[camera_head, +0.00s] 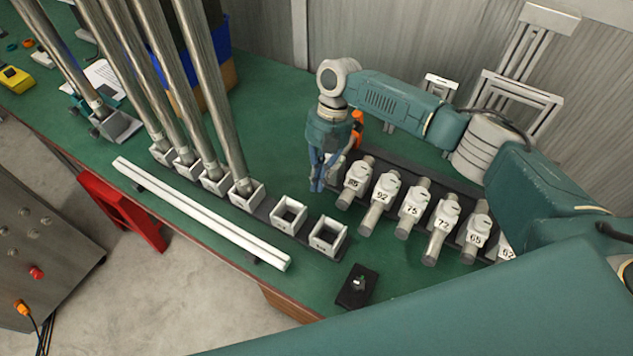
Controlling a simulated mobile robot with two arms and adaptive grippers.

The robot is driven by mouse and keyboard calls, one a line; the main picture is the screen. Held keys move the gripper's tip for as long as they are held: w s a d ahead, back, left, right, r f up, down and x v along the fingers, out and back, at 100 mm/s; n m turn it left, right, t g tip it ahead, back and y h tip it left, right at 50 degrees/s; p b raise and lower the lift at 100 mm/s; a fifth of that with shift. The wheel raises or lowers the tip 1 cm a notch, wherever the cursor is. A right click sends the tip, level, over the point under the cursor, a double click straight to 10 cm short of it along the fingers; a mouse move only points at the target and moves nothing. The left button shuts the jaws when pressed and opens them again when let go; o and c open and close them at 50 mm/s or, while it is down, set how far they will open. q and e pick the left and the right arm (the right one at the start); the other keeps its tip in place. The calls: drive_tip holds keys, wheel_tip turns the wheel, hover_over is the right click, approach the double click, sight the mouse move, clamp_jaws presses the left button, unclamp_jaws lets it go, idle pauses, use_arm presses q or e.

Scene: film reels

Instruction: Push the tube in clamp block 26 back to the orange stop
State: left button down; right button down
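A row of white clamp blocks, each holding a short grey tube, runs along a dark rail (405,170) on the right of the green bench. Their labels look like 85 or similar on the leftmost clamp block (354,183), then 92 (383,194), 75, 72, 65 and 62. I cannot read a 26 on any of them. An orange piece (357,128) shows behind the leftmost block, partly hidden by my arm. My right gripper (318,186) points down just left of the leftmost block, its blue fingers close together. Whether they touch anything is unclear. My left gripper is out of view.
Square sockets stand in a row, several with tall metal tubes; two sockets (288,213) (327,236) are empty. A long white bar (200,210) lies along the front edge. A small black box (357,287) is at the front.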

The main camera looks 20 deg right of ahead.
drive_tip(key=v, duration=1.1)
drive_tip(key=shift+w+d+r, duration=0.15)
drive_tip(key=shift+r, duration=0.15)
